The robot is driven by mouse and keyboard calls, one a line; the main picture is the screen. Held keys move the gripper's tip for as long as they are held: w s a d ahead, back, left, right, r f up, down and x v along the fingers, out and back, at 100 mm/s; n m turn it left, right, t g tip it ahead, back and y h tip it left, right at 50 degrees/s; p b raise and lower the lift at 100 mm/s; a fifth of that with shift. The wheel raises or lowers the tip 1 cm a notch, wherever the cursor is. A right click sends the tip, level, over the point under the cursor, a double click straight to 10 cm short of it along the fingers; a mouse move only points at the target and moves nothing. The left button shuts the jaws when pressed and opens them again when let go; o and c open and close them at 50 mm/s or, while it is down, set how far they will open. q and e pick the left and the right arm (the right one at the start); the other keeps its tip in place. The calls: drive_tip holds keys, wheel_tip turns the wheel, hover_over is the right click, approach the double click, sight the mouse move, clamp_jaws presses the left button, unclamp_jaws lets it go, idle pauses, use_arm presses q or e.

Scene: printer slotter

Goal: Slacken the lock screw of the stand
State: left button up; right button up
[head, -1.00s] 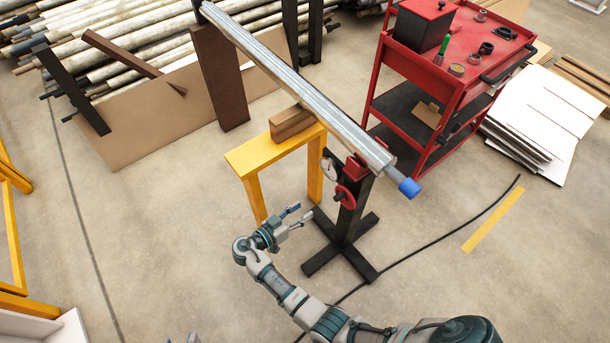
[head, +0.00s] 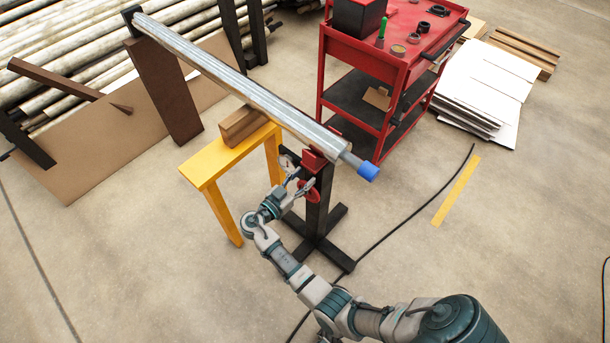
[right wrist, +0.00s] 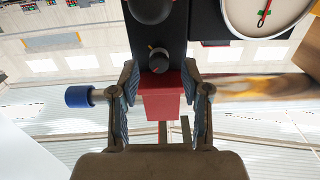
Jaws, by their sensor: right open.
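The black stand (head: 318,208) stands upright on a cross-shaped base, its red head (head: 316,160) under the blue-capped end of a long metal roller (head: 250,85). A red handwheel (head: 309,190) is on the post. My right gripper (head: 297,184) is open beside the upper post. In the right wrist view, a small dark knob with a grey face (right wrist: 158,60), which looks like the lock screw, lies between the open fingertips (right wrist: 160,70). I see no finger touching it. The red head (right wrist: 165,95) is also between the fingers. My left gripper is out of view.
A round gauge (right wrist: 266,14) is close to the right fingers. A yellow trestle (head: 215,165) with a wooden block (head: 243,124) stands left of the stand. A red cart (head: 345,70) is behind it. A black cable (head: 420,205) crosses the floor.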

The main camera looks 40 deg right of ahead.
drive_tip(key=shift+d, duration=0.8)
drive_tip(key=shift+r, duration=0.1)
clamp_jaws()
drive_tip(key=n, duration=0.4)
drive_tip(key=shift+w, duration=0.1)
unclamp_jaws()
